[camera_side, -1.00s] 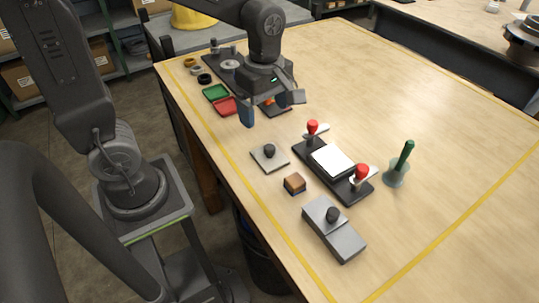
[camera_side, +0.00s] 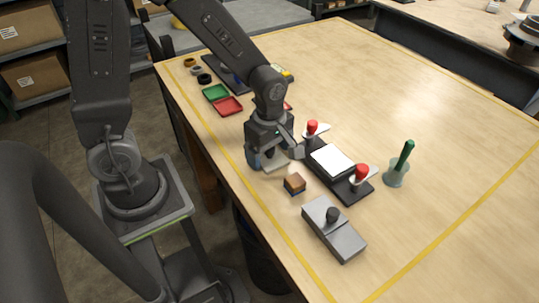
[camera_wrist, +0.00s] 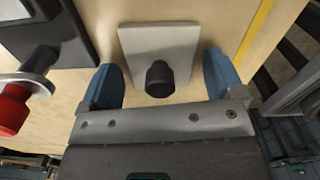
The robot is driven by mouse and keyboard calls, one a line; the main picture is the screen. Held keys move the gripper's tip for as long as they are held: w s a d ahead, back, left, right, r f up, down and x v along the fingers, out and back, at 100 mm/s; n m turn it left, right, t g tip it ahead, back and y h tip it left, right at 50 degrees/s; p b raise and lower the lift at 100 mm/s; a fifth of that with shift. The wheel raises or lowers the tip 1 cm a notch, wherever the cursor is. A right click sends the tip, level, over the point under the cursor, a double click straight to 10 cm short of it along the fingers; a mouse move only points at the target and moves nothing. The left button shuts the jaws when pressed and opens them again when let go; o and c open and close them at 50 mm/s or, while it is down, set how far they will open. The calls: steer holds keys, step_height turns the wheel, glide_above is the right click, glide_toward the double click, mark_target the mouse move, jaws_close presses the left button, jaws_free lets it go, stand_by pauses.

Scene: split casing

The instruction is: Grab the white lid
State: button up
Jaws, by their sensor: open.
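My gripper is open. In the wrist view its two blue fingers (camera_wrist: 161,78) stand on either side of the knob, with a gap on each side. I cannot tell exactly how high the fingertips are above the plate.
A black fixture (camera_side: 352,191) with red-knobbed clamps holds a white block (camera_side: 332,160) to the right. A small brown-topped cube (camera_side: 294,184) and a grey block with a black knob (camera_side: 337,236) are nearby. A green-handled tool (camera_side: 405,155) stands further right.

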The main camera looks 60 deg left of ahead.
steer(key=c, duration=1.1)
